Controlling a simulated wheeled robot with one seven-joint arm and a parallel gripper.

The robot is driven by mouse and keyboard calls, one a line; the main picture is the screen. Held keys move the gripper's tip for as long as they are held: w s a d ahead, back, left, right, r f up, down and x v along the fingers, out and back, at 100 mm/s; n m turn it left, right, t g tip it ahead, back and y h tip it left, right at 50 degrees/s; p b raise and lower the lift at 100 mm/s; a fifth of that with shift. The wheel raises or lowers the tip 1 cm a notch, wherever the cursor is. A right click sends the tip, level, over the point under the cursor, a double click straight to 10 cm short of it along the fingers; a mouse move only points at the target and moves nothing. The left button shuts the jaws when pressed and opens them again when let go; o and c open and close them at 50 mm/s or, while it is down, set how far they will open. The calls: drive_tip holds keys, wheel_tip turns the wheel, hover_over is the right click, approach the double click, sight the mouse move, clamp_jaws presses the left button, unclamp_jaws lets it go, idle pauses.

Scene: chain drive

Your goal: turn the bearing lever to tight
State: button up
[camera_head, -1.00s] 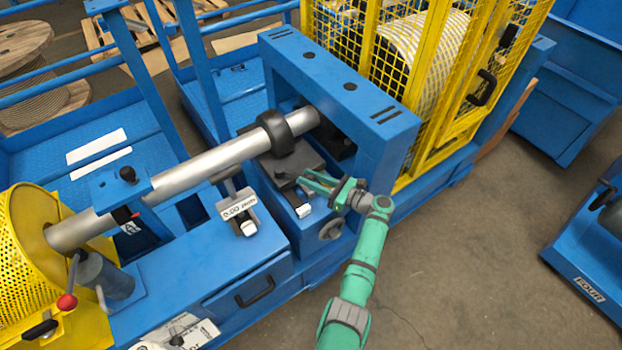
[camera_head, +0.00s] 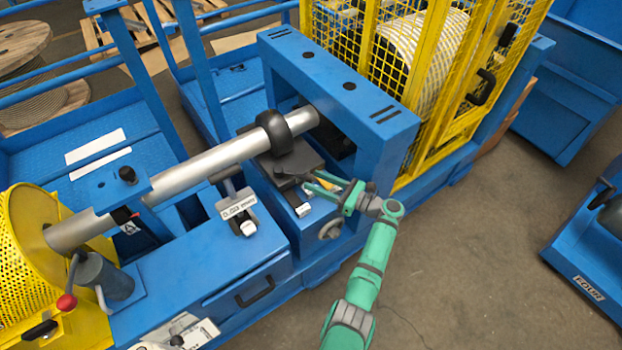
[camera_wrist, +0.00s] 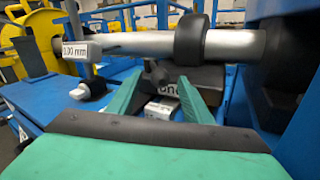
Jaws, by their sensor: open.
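A dark bearing block (camera_head: 283,160) sits under the black collar (camera_head: 274,130) on the steel shaft. A small dark handle with a short stem (camera_wrist: 155,74), which looks like the bearing lever, shows between my fingers in the wrist view. In the head view my fingers and the block make the lever hard to pick out. My gripper (camera_head: 308,182) is beside the near edge of the block, with its fingers apart. In the wrist view my gripper (camera_wrist: 160,82) points at the block, and I cannot tell whether a finger touches the handle.
The steel shaft (camera_head: 205,165) runs from a yellow perforated guard (camera_head: 30,265) to the blue frame (camera_head: 345,85). A white gauge tag (camera_head: 238,207) stands left of my gripper. A round grey knob (camera_head: 330,229) is below it.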

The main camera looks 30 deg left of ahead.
drive_tip(key=d, duration=0.6)
drive_tip(key=shift+w, duration=0.3)
drive_tip(key=shift+s+d, duration=0.1)
drive_tip(key=shift+d, duration=0.65)
